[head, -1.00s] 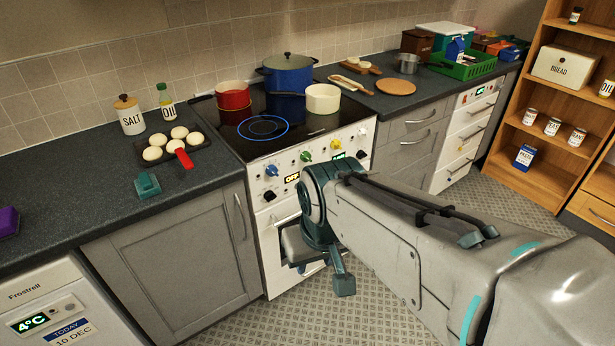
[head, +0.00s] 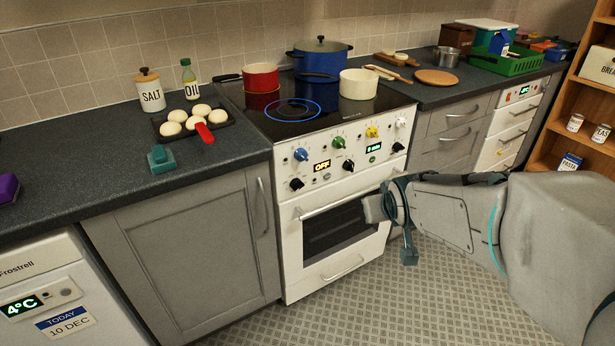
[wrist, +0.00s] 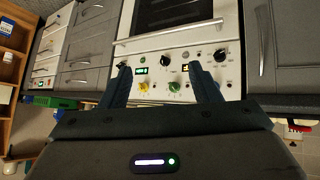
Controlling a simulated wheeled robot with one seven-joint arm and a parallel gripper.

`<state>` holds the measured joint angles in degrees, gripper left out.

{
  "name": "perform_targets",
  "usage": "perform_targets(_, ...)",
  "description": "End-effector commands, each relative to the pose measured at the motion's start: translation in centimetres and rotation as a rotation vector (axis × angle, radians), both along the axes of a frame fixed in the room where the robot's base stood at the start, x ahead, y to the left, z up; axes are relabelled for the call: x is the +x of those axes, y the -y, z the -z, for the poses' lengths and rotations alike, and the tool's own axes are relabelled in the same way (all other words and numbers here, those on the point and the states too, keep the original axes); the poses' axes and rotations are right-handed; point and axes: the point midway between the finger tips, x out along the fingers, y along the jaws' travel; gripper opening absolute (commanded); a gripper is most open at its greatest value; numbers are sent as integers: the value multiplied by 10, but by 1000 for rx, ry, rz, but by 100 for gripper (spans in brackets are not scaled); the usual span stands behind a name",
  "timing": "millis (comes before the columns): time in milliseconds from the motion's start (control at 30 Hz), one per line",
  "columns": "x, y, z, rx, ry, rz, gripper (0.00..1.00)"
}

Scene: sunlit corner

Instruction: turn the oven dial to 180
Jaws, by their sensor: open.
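The white oven (head: 340,230) stands in the middle of the head view, with its door shut. Its front panel has blue (head: 301,154), green (head: 339,142), yellow (head: 372,132) and white (head: 402,123) knobs, with black dials (head: 296,184), (head: 348,165), (head: 398,147) below. An amber display (head: 322,166) reads OFF. A green display (head: 375,147) is too small to read surely. I cannot tell which dial is the oven's. My gripper (wrist: 162,80) is open and empty. In the wrist view, upside down, its fingers frame the panel, apart from it. In the head view it is before the door's right side.
The hob above holds a red pot (head: 260,77), a blue pot (head: 320,60) and a cream pot (head: 358,85). One ring glows blue. The door handle (head: 340,200) projects below the panel. The patterned floor before the oven is clear.

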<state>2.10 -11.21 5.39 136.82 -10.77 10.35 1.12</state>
Motion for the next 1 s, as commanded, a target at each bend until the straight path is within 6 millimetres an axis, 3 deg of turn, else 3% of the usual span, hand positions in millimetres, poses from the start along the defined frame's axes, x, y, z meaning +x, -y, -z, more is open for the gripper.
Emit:
perform_targets(33, 16, -5, 31, -2, 43, -28, 57)
perform_targets(300, 92, -49, 98, 31, 326, -209, 57)
perform_targets(533, 133, -92, 152, 118, 557, -360, 57)
perform_targets(733, 148, -118, 178, 199, 706, -449, 57)
perform_targets(1000, 155, -132, 183, 241, 773, -488, 57)
